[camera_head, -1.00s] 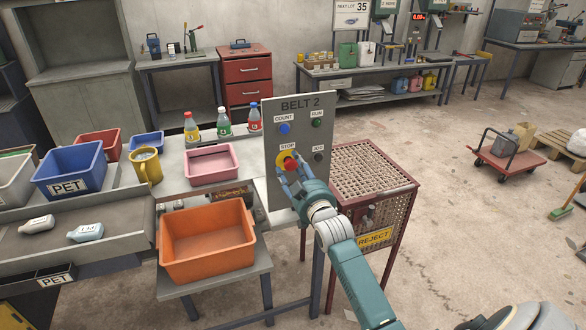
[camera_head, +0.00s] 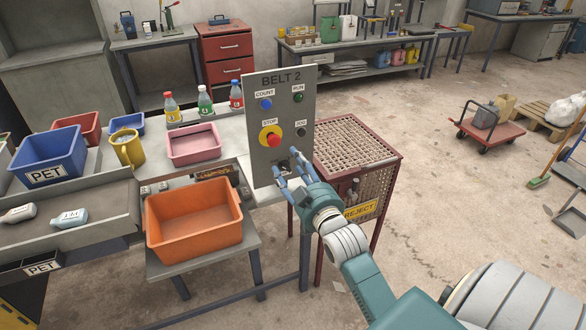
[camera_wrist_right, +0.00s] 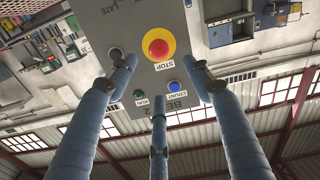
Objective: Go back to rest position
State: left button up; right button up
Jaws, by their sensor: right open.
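My right gripper (camera_head: 289,172) is open and empty in the head view, in front of the lower part of the grey BELT 2 panel (camera_head: 254,132). The red stop button (camera_head: 274,140) on its yellow plate is uncovered, above and left of the fingers. In the right wrist view, the spread blue fingers (camera_wrist_right: 155,90) frame the panel (camera_wrist_right: 125,25), with the stop button (camera_wrist_right: 159,47) between them. I cannot tell whether a fingertip touches the panel. My left gripper is not in view.
An orange bin (camera_head: 195,240) stands left of the panel on a low stand. A red mesh reject cage (camera_head: 352,140) stands close on the right. A pink tray (camera_head: 193,155), bottles and a yellow mug (camera_head: 127,148) sit on the bench.

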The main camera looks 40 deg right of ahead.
jog(key=shift+s+a, duration=0.1)
jog(key=shift+s, duration=0.25)
jog(key=shift+f, duration=0.1)
